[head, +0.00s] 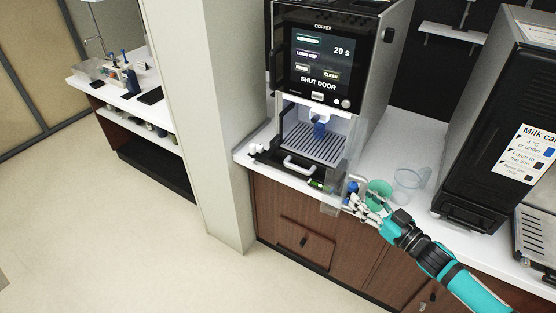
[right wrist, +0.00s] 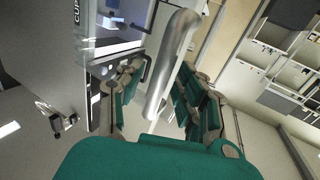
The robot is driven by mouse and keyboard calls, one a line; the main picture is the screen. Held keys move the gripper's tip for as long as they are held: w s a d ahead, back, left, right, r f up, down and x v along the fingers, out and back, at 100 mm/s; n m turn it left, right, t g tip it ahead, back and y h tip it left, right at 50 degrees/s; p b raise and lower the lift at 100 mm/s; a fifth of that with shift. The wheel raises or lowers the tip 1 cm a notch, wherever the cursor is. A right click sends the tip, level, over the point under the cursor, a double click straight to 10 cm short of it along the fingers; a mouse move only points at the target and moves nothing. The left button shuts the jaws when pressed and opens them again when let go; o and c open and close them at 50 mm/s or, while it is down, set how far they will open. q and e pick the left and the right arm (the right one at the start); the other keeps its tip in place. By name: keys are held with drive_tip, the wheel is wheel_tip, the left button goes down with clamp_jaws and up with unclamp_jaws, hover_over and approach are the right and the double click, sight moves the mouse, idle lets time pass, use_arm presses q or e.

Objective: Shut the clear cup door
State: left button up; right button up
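The coffee machine (head: 372,85) stands on the counter, and its screen (head: 320,62) reads "SHUT DOOR". Its cup bay (head: 312,143) is open at the front. The clear cup door (head: 334,181) is swung out at the bay's right side, jutting past the counter's front edge. My right gripper (head: 358,196) is beside the door's outer side. In the right wrist view, a silver bar handle (right wrist: 172,65) runs between the spread green-padded fingers (right wrist: 158,100), with gaps showing on both sides. My left gripper is not in view.
A clear jug (head: 408,184) stands on the counter right of my gripper, near a green round thing (head: 378,190). A black milk cabinet (head: 495,130) stands further right. A pale pillar (head: 212,120) is left of the machine. The floor (head: 120,240) at left is clear.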

sight(341, 198)
drive_tip(key=shift+w+a, duration=0.2)
drive_tip(key=shift+w, duration=0.1)
drive_tip(key=shift+c, duration=0.6)
clamp_jaws()
drive_tip(key=shift+a+r+p, duration=0.15)
drive_tip(key=shift+a+p, duration=0.15)
drive_tip(key=shift+a, duration=0.3)
drive_tip(key=shift+w+a+p, duration=0.1)
drive_tip(key=shift+w+a, duration=0.1)
drive_tip(key=shift+a, duration=0.6)
drive_tip(key=shift+w+a+p, duration=0.1)
drive_tip(key=shift+w+a, duration=0.15)
drive_tip(key=shift+a, duration=0.6)
drive_tip(key=shift+w+a+p, duration=0.1)
drive_tip(key=shift+w+a, duration=0.1)
drive_tip(key=shift+a, duration=0.6)
drive_tip(key=w+a, duration=0.2)
drive_tip(key=a, duration=0.3)
drive_tip(key=shift+w+a+f, duration=0.2)
drive_tip(key=shift+w+a, duration=0.1)
